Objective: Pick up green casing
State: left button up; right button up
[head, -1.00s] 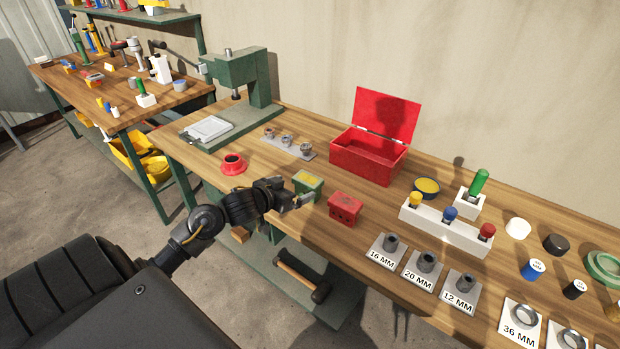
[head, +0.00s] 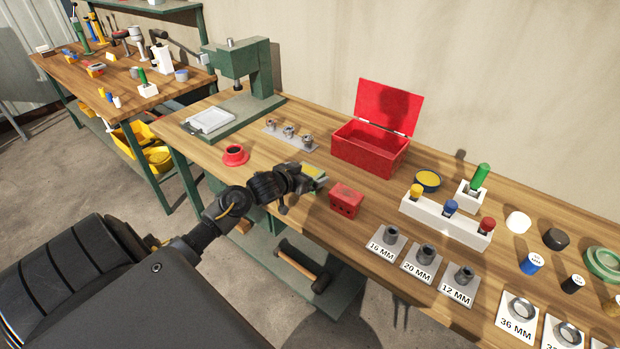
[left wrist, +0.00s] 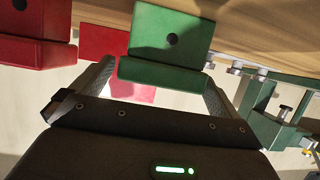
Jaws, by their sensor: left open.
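The green casing (head: 313,170) is a small green box with yellow inside its top, standing on the bench near its front edge. In the head view my left gripper (head: 306,184) covers much of it. In the left wrist view the green casing (left wrist: 168,42) shows a dark round hole in its face. There my left gripper (left wrist: 155,92) is open, with one finger to each side of the casing's near end. I cannot tell whether either finger touches it. My right gripper is not in view.
A red casing (head: 346,200) stands close to the right of the green one. Behind is an open red toolbox (head: 370,150). A red flanged part (head: 236,155) lies to the left, near a green press (head: 243,70).

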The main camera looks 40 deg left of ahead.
aim_at(312, 170)
pick_arm(q)
jog(key=x, duration=0.3)
jog(key=shift+w+f, duration=0.15)
jog(key=shift+w, duration=0.1)
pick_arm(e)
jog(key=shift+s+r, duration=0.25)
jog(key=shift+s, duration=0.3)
pick_arm(q)
jog(key=shift+s, duration=0.1)
jog(key=c, duration=1.4)
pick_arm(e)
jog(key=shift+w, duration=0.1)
pick_arm(q)
jog(key=shift+o, duration=0.2)
